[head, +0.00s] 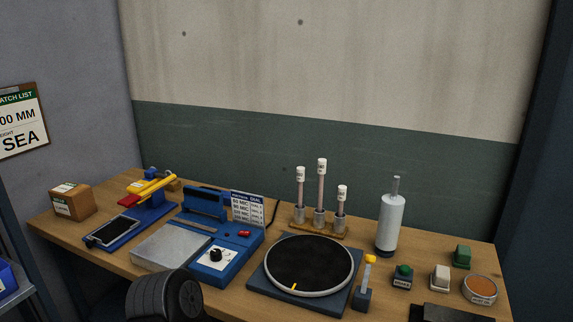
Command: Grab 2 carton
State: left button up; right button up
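A brown carton (72,203) with a white and green label stands upright on the far left of the wooden bench. It is the only clear cardboard carton I see. No gripper fingers of mine show in the head view. A dark ribbed rounded part at the bottom left of centre looks like a link of my own arm, and it hides part of the bench's front edge.
The bench (104,259) holds a blue-and-yellow device (146,200), a blue sealer-like machine (214,249), a round black turntable (309,264), capped tubes (321,187), a grey cylinder (390,222) and small blocks (440,278). A blue bin (6,279) sits lower left.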

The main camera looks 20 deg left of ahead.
aim_at(73, 202)
jog(key=j, duration=0.6)
jog(key=k+j+z, duration=0.1)
jog(key=j, duration=0.5)
jog(key=k+j, duration=0.1)
jog(key=j, duration=0.5)
jog(key=j+z, duration=0.15)
jog(key=j, duration=0.45)
jog(key=k+j, duration=0.2)
jog(key=j, duration=0.4)
